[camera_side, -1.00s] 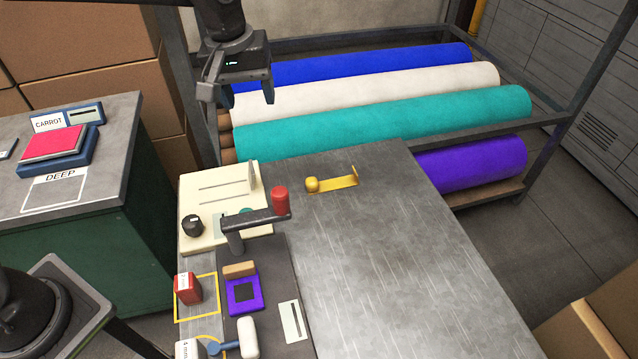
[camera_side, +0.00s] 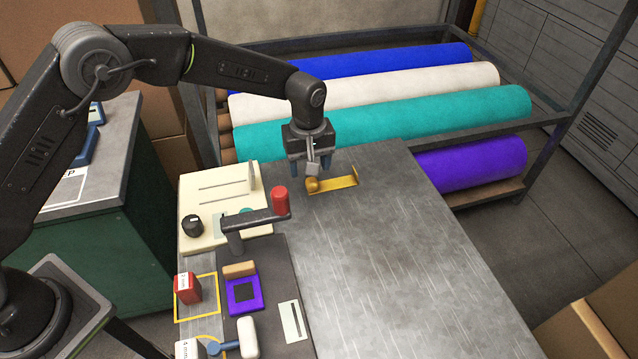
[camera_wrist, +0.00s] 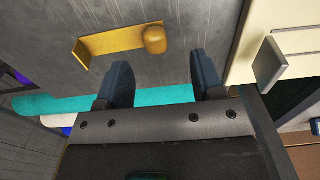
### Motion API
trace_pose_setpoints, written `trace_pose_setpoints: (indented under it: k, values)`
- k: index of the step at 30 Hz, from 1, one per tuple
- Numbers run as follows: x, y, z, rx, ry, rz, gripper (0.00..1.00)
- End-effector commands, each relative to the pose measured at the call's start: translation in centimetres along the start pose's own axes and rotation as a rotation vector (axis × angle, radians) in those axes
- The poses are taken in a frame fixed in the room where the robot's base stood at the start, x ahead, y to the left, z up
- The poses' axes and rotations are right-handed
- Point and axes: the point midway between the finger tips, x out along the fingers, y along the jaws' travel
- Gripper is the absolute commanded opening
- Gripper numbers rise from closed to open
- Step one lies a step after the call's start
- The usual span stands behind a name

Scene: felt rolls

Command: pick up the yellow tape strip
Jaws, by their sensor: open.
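The yellow tape strip (camera_side: 338,183) lies on the far part of the grey metal table. It has a rounded knob at its left end and a small upturned tab at its right end. My gripper (camera_side: 311,172) is open and empty, above the table close to the knob end and partly in front of it. In the wrist view the strip (camera_wrist: 115,42) lies beyond the fingertips, its knob roughly ahead of the gap between the two blue-grey fingers (camera_wrist: 163,75). Neither finger appears to hold it.
A cream panel (camera_side: 196,235) with slots and a black dial (camera_side: 193,225) stands left of the strip. A dark lever with a red knob (camera_side: 281,201) rises nearby. Felt rolls (camera_side: 380,120) lie on a rack behind. The table's right side is clear.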

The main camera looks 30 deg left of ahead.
Motion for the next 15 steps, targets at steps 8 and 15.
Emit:
trace_pose_setpoints:
  k: [8,15]
  values:
    - [2.3,0.2,-0.2,0.000,-0.001,-0.002,0.62]
    - [5.5,0.6,-0.4,0.000,-0.001,-0.002,0.62]
